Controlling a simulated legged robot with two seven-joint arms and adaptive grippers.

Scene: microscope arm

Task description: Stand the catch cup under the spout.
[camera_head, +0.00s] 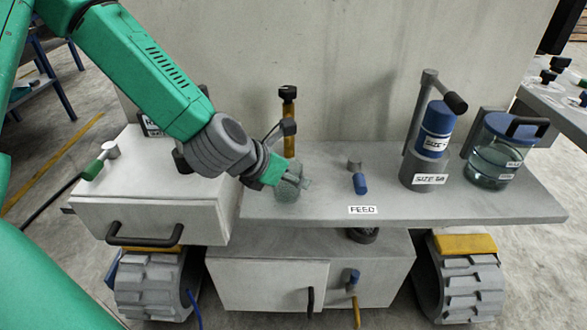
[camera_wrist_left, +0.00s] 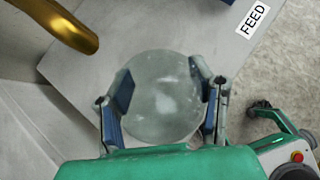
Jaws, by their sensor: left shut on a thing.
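My left gripper (camera_head: 290,181) is shut on a translucent pale green cup, the catch cup (camera_head: 288,192), at the counter's left part. In the left wrist view, the left gripper's fingers (camera_wrist_left: 164,95) sit on both sides of the round cup (camera_wrist_left: 160,110). Whether the cup touches the counter is hard to tell. A brass post with a dark top (camera_head: 289,135) stands just behind the gripper; a curved brass tube (camera_wrist_left: 65,25) shows beyond the cup in the wrist view. A brass pipe (camera_head: 356,312) also hangs at the cabinet front; which is the spout is unclear. My right gripper is not visible.
The grey counter (camera_head: 460,208) has a FEED label (camera_head: 363,210) and a small blue-handled fitting (camera_head: 359,182). A blue-banded bottle in a stand (camera_head: 430,140) and a glass jar (camera_head: 494,160) are at right. A white drawer box (camera_head: 155,190) is at left. The counter's middle is mostly clear.

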